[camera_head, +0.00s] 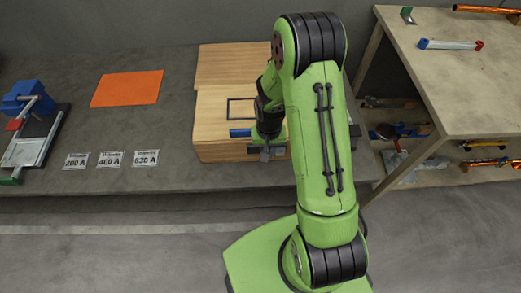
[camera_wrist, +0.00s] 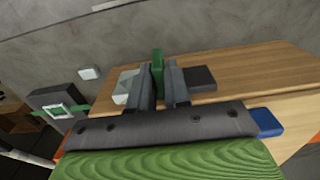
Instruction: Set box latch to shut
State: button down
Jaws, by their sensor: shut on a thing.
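The wooden box (camera_head: 212,125) stands on the grey bench in the head view, partly hidden behind my arm. Its light wood top also fills the right of the wrist view (camera_wrist: 240,65). My gripper (camera_wrist: 160,88) is at the box, its two grey fingers closed on a green upright piece (camera_wrist: 157,66), which looks like the latch handle. A dark grey block (camera_wrist: 201,77) and a pale grey piece (camera_wrist: 124,86) sit on either side of the fingers. In the head view my gripper (camera_head: 266,152) is at the box's front edge; the latch is mostly hidden there.
A blue piece (camera_head: 240,132) is beside my gripper. An orange sheet (camera_head: 127,88) and several labels (camera_head: 110,159) lie left on the bench. A blue and grey device (camera_head: 35,120) stands far left. A table (camera_head: 460,85) with a shelf of tools is on the right.

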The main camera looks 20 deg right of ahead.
jog(key=c, duration=1.2)
grip_release()
jog(key=shift+s+d, duration=0.1)
jog(key=shift+d, duration=0.2)
jog(key=shift+o, duration=0.2)
jog(key=shift+a, duration=0.1)
jog(key=shift+r, duration=0.2)
notch_tip(320, 180, up, 15)
jog(key=p, duration=0.4)
jog(key=shift+r, duration=0.15)
jog(key=s+a+r+n+t, duration=0.1)
jog(key=s+r+t, duration=0.1)
jog(key=s+r, duration=0.6)
jog(key=s+a+r+n+t, duration=0.2)
jog(key=s+r+t, duration=0.1)
jog(key=s+r, duration=0.6)
jog(key=shift+s+a+r+n+t, duration=0.15)
jog(key=shift+s+a+n+t, duration=0.05)
jog(key=shift+a+n+t, duration=0.1)
